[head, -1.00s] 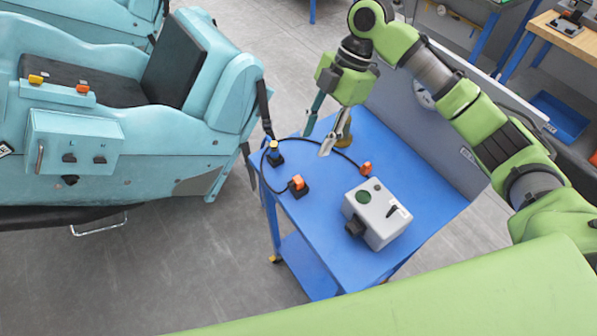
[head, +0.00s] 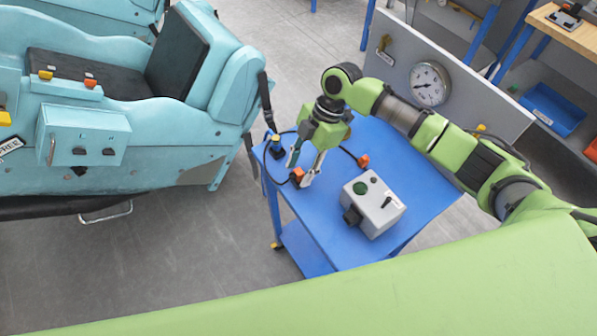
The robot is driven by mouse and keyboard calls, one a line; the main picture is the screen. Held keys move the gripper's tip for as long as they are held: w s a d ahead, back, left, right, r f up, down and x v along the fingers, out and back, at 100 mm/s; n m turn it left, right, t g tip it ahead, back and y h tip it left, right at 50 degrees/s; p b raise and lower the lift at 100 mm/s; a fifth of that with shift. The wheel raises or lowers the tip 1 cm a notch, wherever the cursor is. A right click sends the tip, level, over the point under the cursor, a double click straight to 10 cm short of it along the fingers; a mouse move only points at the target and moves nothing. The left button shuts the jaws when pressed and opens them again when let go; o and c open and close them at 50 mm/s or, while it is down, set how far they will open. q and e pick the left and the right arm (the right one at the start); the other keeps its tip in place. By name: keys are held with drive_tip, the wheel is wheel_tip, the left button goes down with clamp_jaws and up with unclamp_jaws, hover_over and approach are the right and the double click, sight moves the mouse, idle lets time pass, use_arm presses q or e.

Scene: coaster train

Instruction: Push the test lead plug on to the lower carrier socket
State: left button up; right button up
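My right gripper (head: 299,172) is low over the blue cart, fingers apart, with an orange-topped plug (head: 298,175) at its tips. Whether the fingers touch it cannot be told. Another orange end (head: 363,160) lies to the right. A black cable (head: 279,173) runs among them, partly hidden by the gripper. My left gripper is not in view.
A grey test box (head: 374,205) with a green round face stands on the blue cart (head: 400,160), right of the gripper. A grey panel with a gauge (head: 430,84) stands behind. Bare floor (head: 190,240) lies between cart and carriage.

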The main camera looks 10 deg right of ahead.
clamp_jaws()
